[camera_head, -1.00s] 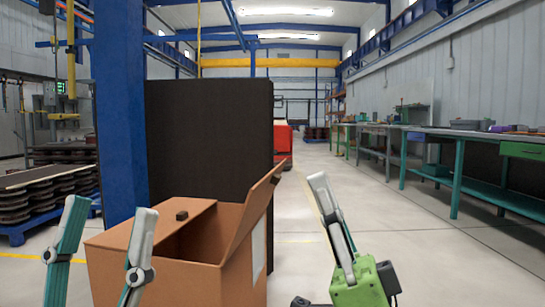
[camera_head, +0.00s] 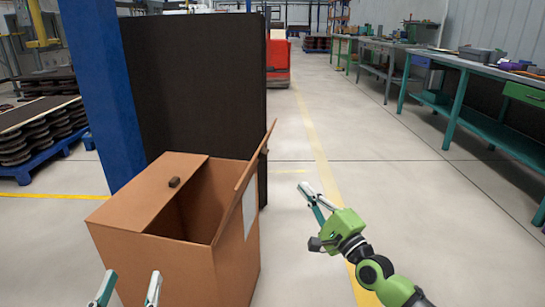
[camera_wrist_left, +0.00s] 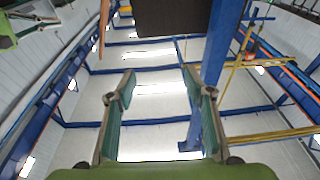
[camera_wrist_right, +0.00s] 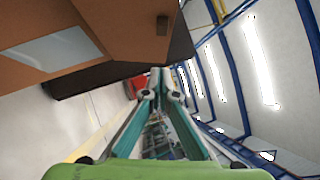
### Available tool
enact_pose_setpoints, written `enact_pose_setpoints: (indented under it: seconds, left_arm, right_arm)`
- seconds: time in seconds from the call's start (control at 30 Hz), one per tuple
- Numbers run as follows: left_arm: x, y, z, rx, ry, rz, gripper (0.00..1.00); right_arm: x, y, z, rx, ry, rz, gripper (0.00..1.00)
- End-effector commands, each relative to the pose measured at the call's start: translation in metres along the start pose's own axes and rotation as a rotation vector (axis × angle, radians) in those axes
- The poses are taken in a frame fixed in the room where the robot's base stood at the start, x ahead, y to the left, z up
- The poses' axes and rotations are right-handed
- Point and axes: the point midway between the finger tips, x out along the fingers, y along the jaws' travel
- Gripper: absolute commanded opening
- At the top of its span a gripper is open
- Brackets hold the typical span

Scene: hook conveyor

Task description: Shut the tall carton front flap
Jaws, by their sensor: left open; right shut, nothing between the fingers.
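The tall tan carton (camera_head: 165,265) stands at the left of centre in the head view, its top partly open. One flap with a small dark block (camera_head: 174,182) lies nearly flat over the left part. Another flap (camera_head: 248,170) stands up, tilted outward, along the right side. My left gripper (camera_head: 132,284) is open and empty by the carton's near face, its fingers pointing up. My right gripper (camera_head: 304,190) is shut and empty to the right of the carton, apart from the raised flap. The carton also shows in the right wrist view (camera_wrist_right: 110,25).
A blue post (camera_head: 100,90) and a tall dark panel (camera_head: 195,80) stand behind the carton. Blue-green workbenches (camera_head: 470,110) line the right side. The floor between carton and benches is clear.

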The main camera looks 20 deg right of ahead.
Motion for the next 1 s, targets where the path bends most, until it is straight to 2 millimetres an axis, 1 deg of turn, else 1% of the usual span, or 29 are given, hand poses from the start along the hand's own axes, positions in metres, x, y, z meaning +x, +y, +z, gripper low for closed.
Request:
enact_pose_setpoints:
  seconds: [0.07, 0.23, 0.37, 0.5, 0.6, 0.8, 0.9, 1.0]
  left_arm:
    - [0.0, 0.001, -0.003, -0.001, 0.021, 0.001, 0.48]
    - [0.0, 0.003, -0.02, -0.003, 0.106, 0.006, 0.48]
    - [-0.003, 0.005, -0.041, -0.007, 0.204, 0.011, 0.48]
    - [-0.009, 0.008, -0.066, -0.012, 0.327, 0.017, 0.48]
    - [-0.002, 0.005, -0.046, -0.007, 0.212, 0.011, 0.48]
    - [0.001, 0.002, -0.015, -0.002, 0.065, 0.003, 0.48]
    - [0.001, 0.001, -0.006, 0.0, 0.024, 0.001, 0.48]
    - [0.0, 0.0, -0.001, 0.0, 0.002, 0.0, 0.48]
  right_arm:
    - [0.012, -0.001, 0.001, 0.0, -0.002, -0.005, 0.0]
    - [0.045, -0.001, 0.001, 0.0, -0.003, -0.005, 0.0]
    - [0.07, -0.001, 0.002, -0.003, -0.003, -0.006, 0.0]
    - [0.094, -0.002, 0.003, -0.003, -0.003, -0.006, 0.0]
    - [0.101, -0.002, 0.013, 0.001, -0.003, -0.002, 0.0]
    - [0.113, -0.002, 0.025, -0.001, -0.003, -0.003, 0.0]
    - [0.116, -0.001, 0.028, -0.002, -0.003, -0.002, 0.0]
    - [0.118, -0.001, 0.03, -0.005, -0.002, -0.002, 0.0]
